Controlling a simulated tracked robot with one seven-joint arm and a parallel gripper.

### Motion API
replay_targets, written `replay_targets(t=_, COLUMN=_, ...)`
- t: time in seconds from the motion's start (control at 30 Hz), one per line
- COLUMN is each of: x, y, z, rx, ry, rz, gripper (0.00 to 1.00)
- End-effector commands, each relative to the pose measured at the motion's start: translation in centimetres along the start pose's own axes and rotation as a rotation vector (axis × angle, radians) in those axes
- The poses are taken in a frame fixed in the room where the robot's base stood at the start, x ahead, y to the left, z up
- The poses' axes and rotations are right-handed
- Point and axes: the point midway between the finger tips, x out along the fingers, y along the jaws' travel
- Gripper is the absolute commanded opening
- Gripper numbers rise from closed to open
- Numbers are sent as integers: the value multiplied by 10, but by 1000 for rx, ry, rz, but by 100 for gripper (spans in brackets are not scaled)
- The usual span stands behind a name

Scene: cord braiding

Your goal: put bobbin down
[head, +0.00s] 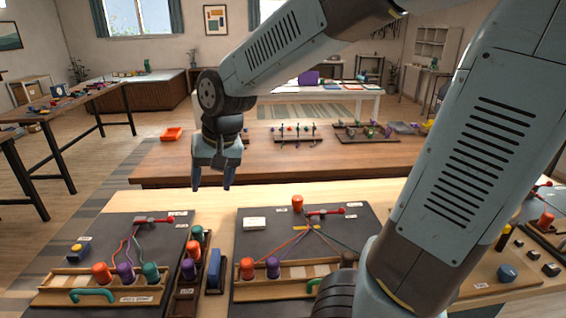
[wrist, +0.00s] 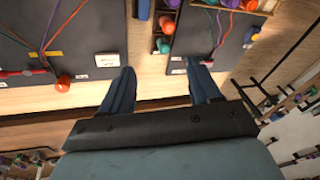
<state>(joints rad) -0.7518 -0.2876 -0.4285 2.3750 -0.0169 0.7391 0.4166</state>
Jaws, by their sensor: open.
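My gripper (head: 212,187) hangs fingers-down, open and empty, above the far edge of the near table. In the wrist view its spread fingers (wrist: 160,75) have nothing between them. An orange bobbin (head: 297,202) stands at the far edge of the right-hand dark board (head: 250,238); it also shows in the wrist view (wrist: 64,83), left of the fingers. An orange bobbin (head: 247,267) and a purple bobbin (head: 272,266) stand in that board's wooden rack. My arm hides the board's right part. Coloured cords fan from a red-handled clamp (head: 325,212).
A left-hand board (head: 105,235) carries orange (head: 101,272), purple (head: 125,271) and teal (head: 150,272) bobbins. A narrow box between the boards holds teal (head: 197,233), orange and purple bobbins. A white block (head: 255,223) lies on the right-hand board. A brown table (head: 300,160) stands behind.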

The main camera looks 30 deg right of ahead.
Motion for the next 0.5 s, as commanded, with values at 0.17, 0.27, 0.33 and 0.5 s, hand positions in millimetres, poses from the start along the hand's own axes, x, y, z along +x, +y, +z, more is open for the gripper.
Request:
replay_targets(t=0.17, x=-33, y=30, z=11, rx=-18, ry=54, rz=-9, gripper=62)
replay_targets(t=0.27, x=-50, y=44, z=20, rx=-32, ry=86, rz=-3, gripper=62)
replay_targets(t=0.33, x=-61, y=53, z=27, rx=-43, ry=109, rz=5, gripper=62)
replay_targets(t=0.5, x=-86, y=72, z=47, rx=-72, ry=166, rz=42, gripper=62)
